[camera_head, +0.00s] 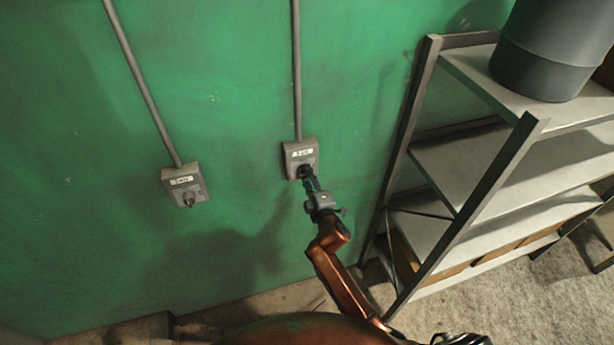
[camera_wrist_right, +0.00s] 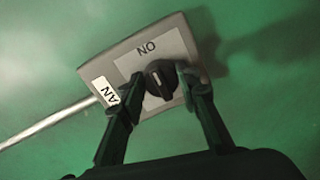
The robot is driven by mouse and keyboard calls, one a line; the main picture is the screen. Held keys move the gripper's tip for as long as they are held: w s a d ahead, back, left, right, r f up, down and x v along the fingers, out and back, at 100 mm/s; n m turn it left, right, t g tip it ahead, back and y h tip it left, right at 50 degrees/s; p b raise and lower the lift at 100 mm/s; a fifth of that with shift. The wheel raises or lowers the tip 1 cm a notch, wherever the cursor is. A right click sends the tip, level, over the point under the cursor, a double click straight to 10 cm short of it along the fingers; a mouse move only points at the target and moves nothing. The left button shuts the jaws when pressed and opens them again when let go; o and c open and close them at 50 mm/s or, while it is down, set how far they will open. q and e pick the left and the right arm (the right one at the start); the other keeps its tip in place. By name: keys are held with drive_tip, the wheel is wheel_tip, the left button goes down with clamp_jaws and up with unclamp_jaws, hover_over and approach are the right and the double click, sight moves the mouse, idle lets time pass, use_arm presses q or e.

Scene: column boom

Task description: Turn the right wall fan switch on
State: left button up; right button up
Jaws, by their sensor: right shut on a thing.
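The right wall fan switch is a grey box (camera_head: 299,152) on the green wall, with a conduit running up from it and a white label near its top. My right gripper (camera_head: 308,178) reaches it from below and covers its knob in the head view. In the right wrist view the black rotary knob (camera_wrist_right: 160,79) shows between the two fingers of my right gripper (camera_wrist_right: 162,88), which are shut on it. "ON" reads upside down on the box plate (camera_wrist_right: 146,52). A finger partly covers the "FAN" label. My left gripper is not in view.
A second grey switch box (camera_head: 185,185) with a knob is on the wall to the left. A metal shelf rack (camera_head: 480,170) stands close at the right, with a grey bin (camera_head: 550,50) on top. The wall between the boxes is clear.

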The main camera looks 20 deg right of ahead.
idle(0.4)
drive_tip(key=o, duration=1.2)
drive_tip(key=shift+c, duration=0.2)
drive_tip(key=s, duration=1.2)
drive_tip(key=shift+d+r, duration=0.2)
drive_tip(key=shift+r, duration=0.15)
